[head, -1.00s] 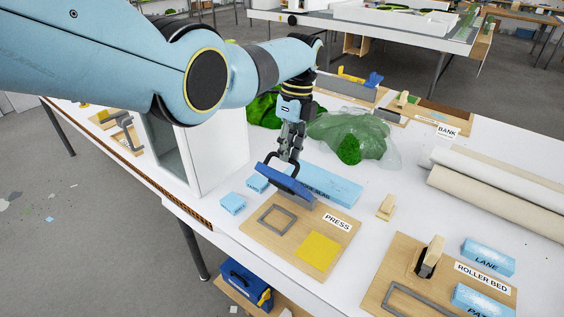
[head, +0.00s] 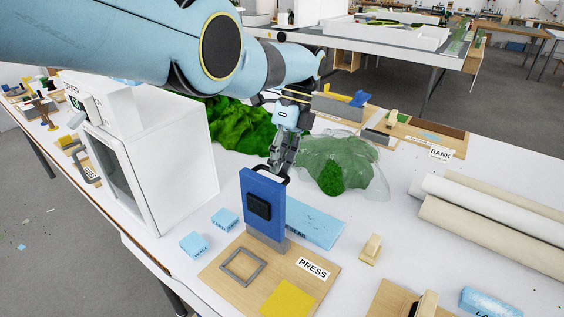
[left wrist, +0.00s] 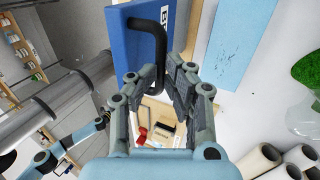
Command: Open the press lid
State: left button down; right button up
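The press (head: 225,283) is a wooden board with a grey square frame (head: 241,266), a yellow square and a PRESS label. Its blue lid (head: 276,203) stands about upright at the back of the board, with a black pad on the face towards me. My left gripper (head: 277,172) is at the lid's top, behind it. In the left wrist view, the fingers (left wrist: 163,72) are closed around the black handle (left wrist: 159,40) on the blue lid (left wrist: 128,42). The head view hides most of this grip. My right gripper is not in view.
A light-blue slab (head: 322,231) lies behind the press, and small blue blocks (head: 194,244) lie to its left. A white box-shaped machine (head: 175,150) stands further left. Green material under clear film (head: 345,165) lies behind. Long rolls (head: 480,215) lie at right.

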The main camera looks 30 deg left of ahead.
pick_arm(q)
jog(key=shift+s+d+f, duration=0.2)
jog(key=shift+s+f, duration=0.35)
jog(key=shift+f, duration=0.25)
jog(key=c, duration=1.4)
grip_release()
jog(key=shift+w+a, duration=0.1)
jog(key=shift+a, duration=0.05)
jog(key=shift+r, duration=0.2)
jog(key=shift+w, duration=0.1)
